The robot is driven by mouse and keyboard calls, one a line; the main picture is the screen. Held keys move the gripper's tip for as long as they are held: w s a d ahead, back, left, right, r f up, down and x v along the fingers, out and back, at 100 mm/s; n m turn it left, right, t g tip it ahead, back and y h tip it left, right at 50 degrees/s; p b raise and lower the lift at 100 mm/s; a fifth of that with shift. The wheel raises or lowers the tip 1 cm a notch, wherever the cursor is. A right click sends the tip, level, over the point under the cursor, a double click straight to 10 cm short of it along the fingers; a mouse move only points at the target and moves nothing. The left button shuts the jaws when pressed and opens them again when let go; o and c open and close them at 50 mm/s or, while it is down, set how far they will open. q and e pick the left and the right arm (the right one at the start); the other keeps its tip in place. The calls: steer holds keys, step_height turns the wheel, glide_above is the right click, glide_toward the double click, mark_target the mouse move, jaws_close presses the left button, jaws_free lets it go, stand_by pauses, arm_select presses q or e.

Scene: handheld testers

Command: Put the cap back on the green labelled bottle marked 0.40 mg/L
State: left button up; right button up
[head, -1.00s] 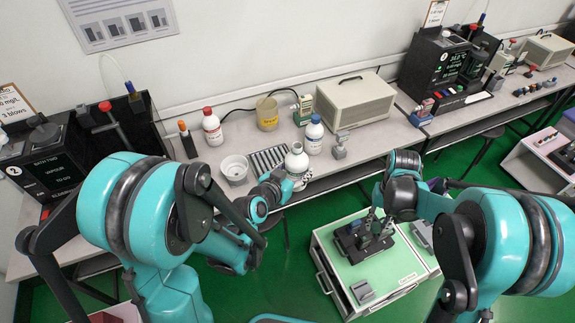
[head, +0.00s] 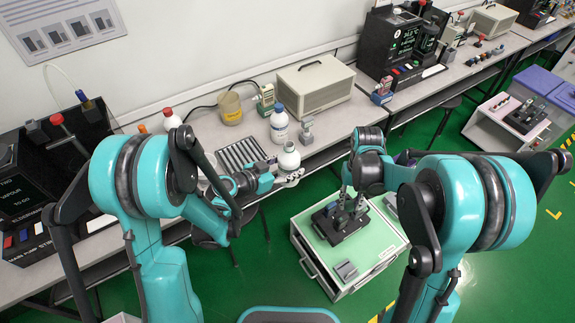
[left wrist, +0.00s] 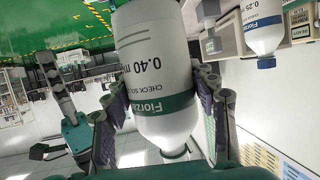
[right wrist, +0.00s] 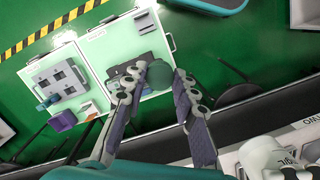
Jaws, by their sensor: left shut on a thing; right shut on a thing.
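The white bottle marked 0.40 mg/L with a green label fills the middle of the left wrist view (left wrist: 155,65). It has no cap on its neck, which is at the bottom of that view. My left gripper (head: 289,176) is shut around its body. In the head view the bottle (head: 289,158) is upright near the bench's front edge. My right gripper (head: 350,203) is pointing down above the green-topped cart. In the right wrist view a round, dark green cap (right wrist: 184,80) sits between its fingertips (right wrist: 167,83). The cap is hard to make out in the head view.
A blue-capped bottle (head: 279,124) stands on the bench behind the held bottle. A red-capped bottle (head: 171,119), a beige cup (head: 230,107) and a beige box (head: 313,88) stand along the bench. The cart (head: 308,237) carries a black tray. Green floor lies between bench and cart.

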steer(key=w+a+r+n, duration=0.1)
steer(key=w+a+r, duration=0.4)
steer(key=w+r, duration=0.1)
step_height(320, 180, up, 18)
steer(key=r+n, duration=0.1)
steer(key=n, duration=0.2)
glide_above(289, 145)
steer(key=shift+w+f, duration=0.25)
steer(key=shift+w, duration=0.05)
steer(key=shift+f, duration=2.05)
steer(key=shift+f, duration=0.1)
steer(key=shift+f, duration=0.75)
steer(key=shift+f, duration=0.5)
